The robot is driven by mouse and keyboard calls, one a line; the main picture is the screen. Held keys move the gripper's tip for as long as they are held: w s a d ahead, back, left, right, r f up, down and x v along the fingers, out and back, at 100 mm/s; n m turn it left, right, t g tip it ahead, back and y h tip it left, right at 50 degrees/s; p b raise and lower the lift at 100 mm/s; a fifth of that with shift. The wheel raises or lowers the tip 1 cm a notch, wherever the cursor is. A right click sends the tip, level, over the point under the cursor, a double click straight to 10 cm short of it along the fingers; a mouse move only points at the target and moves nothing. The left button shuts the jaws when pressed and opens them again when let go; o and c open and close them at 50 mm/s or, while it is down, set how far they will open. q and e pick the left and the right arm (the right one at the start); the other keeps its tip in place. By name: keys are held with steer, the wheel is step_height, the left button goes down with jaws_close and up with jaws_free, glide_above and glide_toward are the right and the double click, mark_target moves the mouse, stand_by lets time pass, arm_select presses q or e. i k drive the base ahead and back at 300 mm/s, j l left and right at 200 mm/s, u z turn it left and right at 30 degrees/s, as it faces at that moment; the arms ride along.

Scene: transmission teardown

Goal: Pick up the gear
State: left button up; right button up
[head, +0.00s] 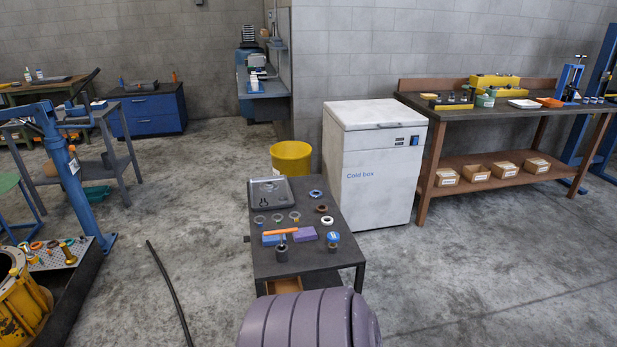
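Neither of my grippers is in view. I cannot tell for sure which part is the gear; several small ring-shaped parts could be one. On the small dark table in the middle (262,214) lie a blue-rimmed ring (315,194), a brown ring (321,208) and a white ring (327,220). Small grey rings (260,219) lie in a row left of them. At the left edge, more ring-shaped and brass-coloured parts (69,255) sit on a perforated plate beside a yellow housing (18,305).
A grey tray (271,201), an orange-handled tool (280,231) and a purple block (304,235) are on the table. A yellow bin (291,158) and a white cold box (372,165) stand behind it. A ribbed mauve cylinder (310,320) fills the bottom middle. Floor is clear at right.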

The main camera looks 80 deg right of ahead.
mark_target(268, 186)
steer(key=z, duration=2.5)
steer(key=i+l+z, duration=0.9)
steer(key=z, duration=0.15)
steer(key=i+l+z, duration=0.1)
steer(key=i+z, duration=0.75)
steer(key=i+u, duration=0.2)
steer(key=i, duration=0.25)
steer(key=i+l+u, duration=0.2)
steer(key=i, duration=0.3)
steer(key=i+u, duration=0.15)
steer(key=u, duration=0.25)
steer(key=i+u, duration=0.1)
steer(key=u, duration=0.3)
steer(key=i+l+u, duration=0.1)
steer(key=u, duration=0.3)
steer(key=i+l+u, duration=0.1)
steer(key=u, duration=0.25)
